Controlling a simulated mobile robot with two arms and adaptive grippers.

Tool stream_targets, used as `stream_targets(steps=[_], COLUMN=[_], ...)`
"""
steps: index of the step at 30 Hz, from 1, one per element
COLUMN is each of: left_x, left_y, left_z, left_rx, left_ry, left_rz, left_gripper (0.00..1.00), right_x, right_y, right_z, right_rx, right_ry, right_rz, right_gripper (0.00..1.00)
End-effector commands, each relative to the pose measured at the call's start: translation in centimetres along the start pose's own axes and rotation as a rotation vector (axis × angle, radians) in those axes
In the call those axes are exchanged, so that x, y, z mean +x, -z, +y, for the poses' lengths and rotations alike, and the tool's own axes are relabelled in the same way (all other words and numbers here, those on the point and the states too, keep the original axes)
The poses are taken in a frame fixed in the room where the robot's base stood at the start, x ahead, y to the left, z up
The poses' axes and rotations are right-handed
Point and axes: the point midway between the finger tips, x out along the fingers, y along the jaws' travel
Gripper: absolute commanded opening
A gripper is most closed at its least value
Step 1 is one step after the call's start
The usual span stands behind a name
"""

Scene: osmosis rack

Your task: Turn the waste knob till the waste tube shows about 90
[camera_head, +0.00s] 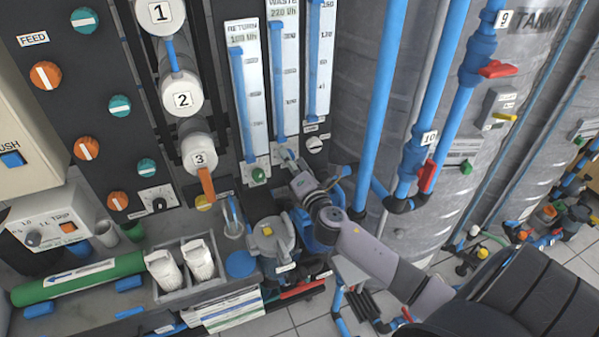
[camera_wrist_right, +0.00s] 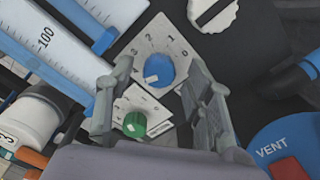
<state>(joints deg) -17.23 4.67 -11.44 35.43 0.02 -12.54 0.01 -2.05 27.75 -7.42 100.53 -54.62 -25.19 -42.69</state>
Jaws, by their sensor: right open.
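The waste tube (camera_head: 289,75) is the middle of the three upright gauges in the head view, under a WASTE label. A blue column shows in it; I cannot read its level exactly. My right gripper (camera_head: 288,158) is in front of the panel at the foot of the waste tube and largely hides this knob in the head view. In the wrist view the right gripper (camera_wrist_right: 160,68) is open, one finger on each side of the blue knob; contact is unclear. My left gripper is not in view.
A green knob (camera_wrist_right: 134,124) on its own plate sits close beside the blue one. It also shows under the return tube (camera_head: 258,175). A white knob (camera_wrist_right: 212,12) and a blue VENT part (camera_wrist_right: 270,140) are nearby. Blue pipes (camera_head: 385,90) stand right of the gauges.

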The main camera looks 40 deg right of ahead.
Motion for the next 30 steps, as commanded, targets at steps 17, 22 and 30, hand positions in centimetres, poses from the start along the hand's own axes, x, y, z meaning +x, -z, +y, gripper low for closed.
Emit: stream_targets(steps=[17, 22, 30], left_x=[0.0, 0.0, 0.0], left_y=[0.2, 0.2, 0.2], left_z=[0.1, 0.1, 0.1], left_rx=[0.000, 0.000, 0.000], left_ry=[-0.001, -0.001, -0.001], left_rz=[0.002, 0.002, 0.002], left_gripper=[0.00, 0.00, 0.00], right_x=[-10.5, -11.3, -11.3], right_y=[0.1, 0.0, 0.0], right_z=[-0.1, -0.1, -0.1], right_rx=[0.002, 0.000, 0.000], right_ry=[0.003, 0.002, 0.001], right_rz=[0.001, 0.000, 0.000], right_gripper=[0.48, 0.48, 0.48])
